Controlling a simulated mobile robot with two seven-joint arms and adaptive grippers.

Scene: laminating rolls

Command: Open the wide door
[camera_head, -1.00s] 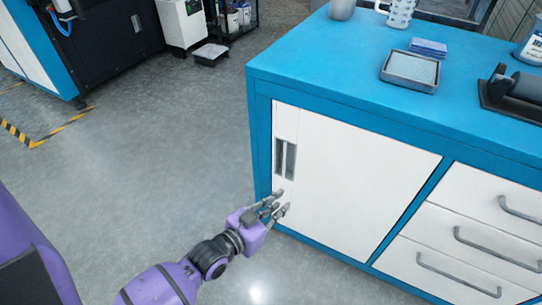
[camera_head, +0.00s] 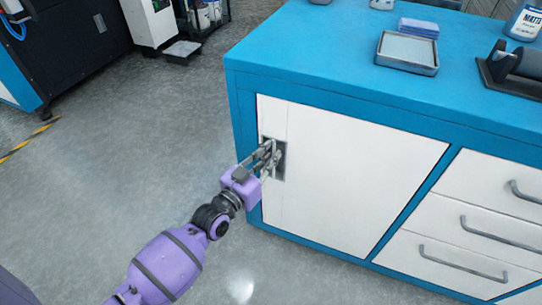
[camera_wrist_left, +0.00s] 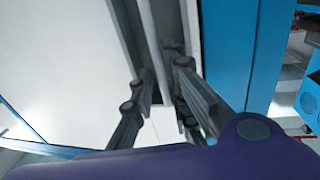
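The wide white door (camera_head: 345,180) fills the left part of the blue cabinet front and appears closed. Its grey recessed handle (camera_head: 279,161) is near the door's left edge. My left gripper (camera_head: 269,153) is in front of the handle and partly covers it. In the left wrist view the gripper's fingers (camera_wrist_left: 165,105) are apart, with the edges of the handle recess (camera_wrist_left: 160,50) and a pale vertical strip between or just beyond them. Contact with the handle cannot be made out. My right gripper is not in view.
The blue cabinet top (camera_head: 310,60) holds a grey tray (camera_head: 408,52), blue cloths (camera_head: 418,27) and a black tape dispenser (camera_head: 515,75). Drawers with bar handles (camera_head: 500,233) are right of the door. Grey floor (camera_head: 140,150) left of the cabinet is clear.

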